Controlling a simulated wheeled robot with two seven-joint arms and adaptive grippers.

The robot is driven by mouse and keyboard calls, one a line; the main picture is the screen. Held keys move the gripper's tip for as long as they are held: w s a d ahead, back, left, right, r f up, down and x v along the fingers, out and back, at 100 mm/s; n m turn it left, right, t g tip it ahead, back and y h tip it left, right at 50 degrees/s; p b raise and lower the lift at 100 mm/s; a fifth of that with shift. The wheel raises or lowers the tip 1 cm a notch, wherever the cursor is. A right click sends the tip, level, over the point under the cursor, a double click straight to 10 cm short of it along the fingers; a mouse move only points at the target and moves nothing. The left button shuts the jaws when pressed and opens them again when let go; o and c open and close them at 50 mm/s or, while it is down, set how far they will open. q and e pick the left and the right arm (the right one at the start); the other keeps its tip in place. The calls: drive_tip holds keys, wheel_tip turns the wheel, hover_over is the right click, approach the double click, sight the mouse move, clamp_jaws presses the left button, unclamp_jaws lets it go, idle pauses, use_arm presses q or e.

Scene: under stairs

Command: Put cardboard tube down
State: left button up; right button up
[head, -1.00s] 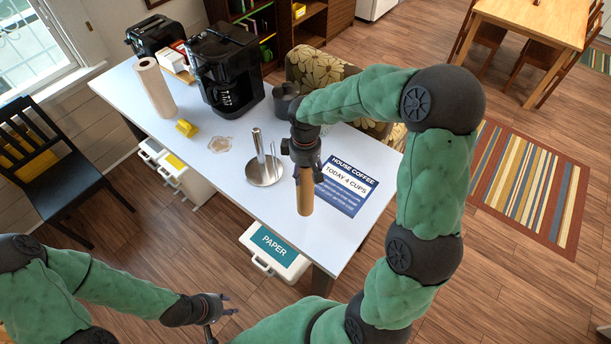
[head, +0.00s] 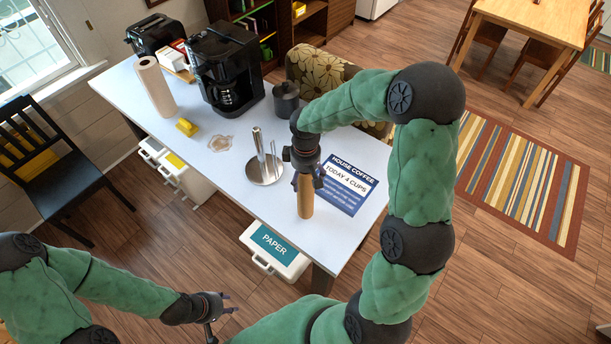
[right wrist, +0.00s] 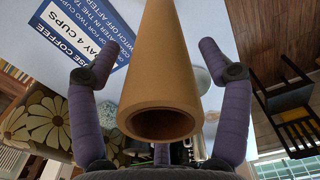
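The brown cardboard tube (head: 306,198) is upright over the near right part of the white table (head: 232,185), at the left edge of the blue sign. Its lower end appears to rest on the tabletop. My right gripper (head: 307,180) is above and around its upper part. In the right wrist view, the tube (right wrist: 160,75) shows its hollow end close to the palm. The fingers of the right gripper (right wrist: 158,90) are spread on both sides with gaps to the tube. My left gripper (head: 222,314) is open and empty, low in front of the table.
The blue coffee sign (head: 346,190) lies right of the tube. A metal towel holder (head: 264,172) stands to its left. A yellow sponge (head: 187,127), paper roll (head: 155,87), coffee maker (head: 226,70) and dark canister (head: 286,100) are further back. A paper bin (head: 274,251) is below the edge.

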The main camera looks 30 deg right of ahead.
drive_tip(key=shift+r, duration=0.15)
wheel_tip(320, 180, up, 12)
idle(0.6)
drive_tip(key=shift+s, duration=0.1)
idle(0.4)
